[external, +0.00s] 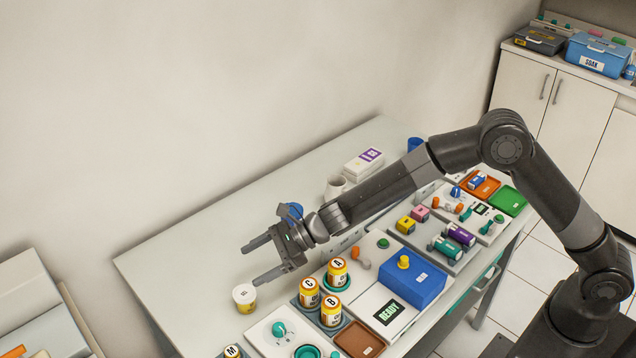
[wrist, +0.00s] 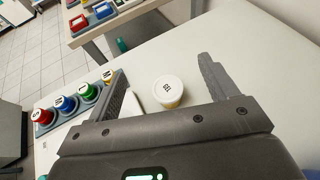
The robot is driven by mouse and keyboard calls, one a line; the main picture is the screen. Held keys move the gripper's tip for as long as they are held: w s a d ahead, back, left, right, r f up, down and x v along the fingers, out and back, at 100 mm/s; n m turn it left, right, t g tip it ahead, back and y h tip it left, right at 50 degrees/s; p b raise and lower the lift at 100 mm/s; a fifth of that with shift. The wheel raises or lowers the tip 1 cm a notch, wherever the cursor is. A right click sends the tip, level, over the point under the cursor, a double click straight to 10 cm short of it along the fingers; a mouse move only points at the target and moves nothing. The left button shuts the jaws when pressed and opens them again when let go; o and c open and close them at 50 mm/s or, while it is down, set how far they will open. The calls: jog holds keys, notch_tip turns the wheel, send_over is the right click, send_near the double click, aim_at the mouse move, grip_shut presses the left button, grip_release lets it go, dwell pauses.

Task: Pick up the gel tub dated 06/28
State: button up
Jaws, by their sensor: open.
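A small white-lidded tub (external: 244,297) with a yellow lower part stands upright near the left part of the table. Its lid has dark marks too small to read as a date. In the wrist view the tub (wrist: 168,88) shows between the two fingers, a little nearer the right one. My gripper (external: 251,266) is open and empty, its fingers pointing left, close to the tub and apparently above the table. In the wrist view both fingers of my gripper (wrist: 160,72) are spread wide, with no contact with the tub visible.
Orange jars marked A (external: 337,272), C (external: 309,292) and B (external: 331,311) stand right of the tub. A blue box (external: 412,278) and a READY display (external: 389,312) lie farther right. Left of the fingers, a rack holds coloured-lid bottles (wrist: 65,104). The table behind the tub is bare.

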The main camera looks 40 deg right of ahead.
aim_at(249, 291)
jog(key=shift+m, duration=0.6)
jog(key=f, duration=0.5)
jog(key=a+f, duration=0.1)
jog(key=f, duration=0.2)
jog(key=shift+w, duration=0.15)
jog(key=shift+w+a+f, duration=0.4)
jog(key=shift+a+f, duration=0.35)
jog(key=shift+f, duration=0.1)
jog(key=shift+w+a+f, duration=0.2)
jog(key=shift+w+a, duration=0.05)
jog(key=shift+a, duration=0.35)
jog(key=c, duration=1.1)
